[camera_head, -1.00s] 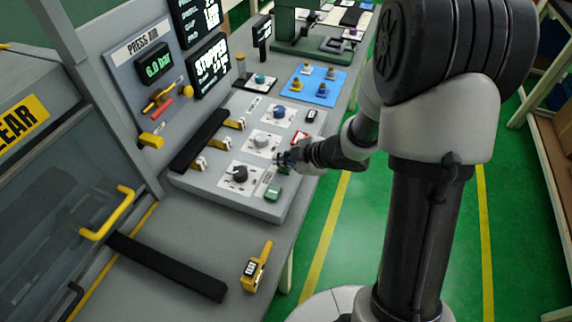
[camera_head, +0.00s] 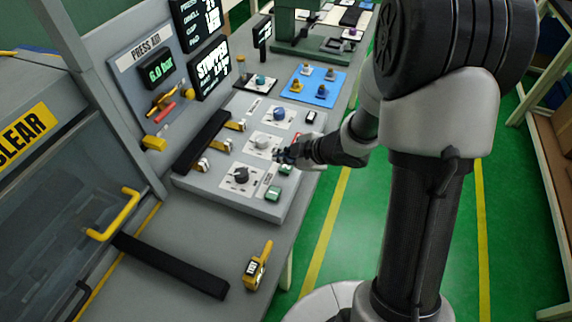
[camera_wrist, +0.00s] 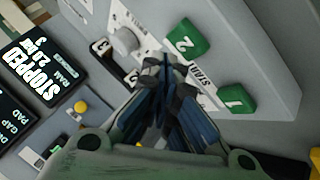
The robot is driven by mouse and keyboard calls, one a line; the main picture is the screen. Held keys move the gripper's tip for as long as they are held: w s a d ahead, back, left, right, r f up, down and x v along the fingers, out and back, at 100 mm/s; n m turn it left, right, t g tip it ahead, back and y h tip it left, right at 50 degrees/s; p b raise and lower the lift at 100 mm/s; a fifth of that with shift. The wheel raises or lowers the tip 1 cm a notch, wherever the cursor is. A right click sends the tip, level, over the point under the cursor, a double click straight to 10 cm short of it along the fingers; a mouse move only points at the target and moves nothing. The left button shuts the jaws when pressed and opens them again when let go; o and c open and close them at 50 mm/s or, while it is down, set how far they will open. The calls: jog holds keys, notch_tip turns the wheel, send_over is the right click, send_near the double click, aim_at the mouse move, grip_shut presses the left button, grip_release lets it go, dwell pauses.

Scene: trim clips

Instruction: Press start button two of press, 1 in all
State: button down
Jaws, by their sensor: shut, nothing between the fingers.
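The press control panel (camera_head: 215,187) is a grey sloped box on the bench. Two green start buttons sit along its near right edge. Button one (camera_head: 273,193) also shows in the wrist view (camera_wrist: 236,98), marked 1. Button two (camera_head: 286,169) is partly covered by my gripper in the head view; in the wrist view button two (camera_wrist: 184,39) is clear and marked 2. My gripper (camera_head: 284,156) is shut and empty, just beyond button two. In the wrist view its fingertips (camera_wrist: 165,66) appear beside button two, with a gap in the picture; contact cannot be told.
Rotary knobs (camera_head: 262,142) on white plates line the panel, with a red-framed part close to my gripper. The display (camera_head: 210,65) reads STOPPED. A blue board (camera_head: 314,85) with small knobs lies farther back. A yellow handheld device (camera_head: 257,265) lies on the front bench.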

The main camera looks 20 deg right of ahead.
jog(key=shift+r+p, duration=2.05)
jog(key=shift+r, duration=0.25)
jog(key=shift+f, duration=0.1)
notch_tip(320, 180, up, 16)
jog(key=m+h, duration=0.8)
jog(key=m, duration=0.2)
send_over(285, 168)
jog(key=s+d, duration=0.7)
jog(key=d, duration=0.2)
jog(key=s+a+r+m+g+y, duration=0.1)
jog(key=s+a+m, duration=0.2)
jog(key=s, duration=0.7)
jog(key=s+a+r+m+g+y+b, duration=0.1)
jog(key=s+a+m, duration=0.2)
jog(key=s, duration=0.7)
jog(key=a, duration=0.2)
jog(key=shift+s+a+g+y, duration=0.2)
jog(key=shift+a+g+y, duration=0.1)
jog(key=shift+g, duration=0.1)
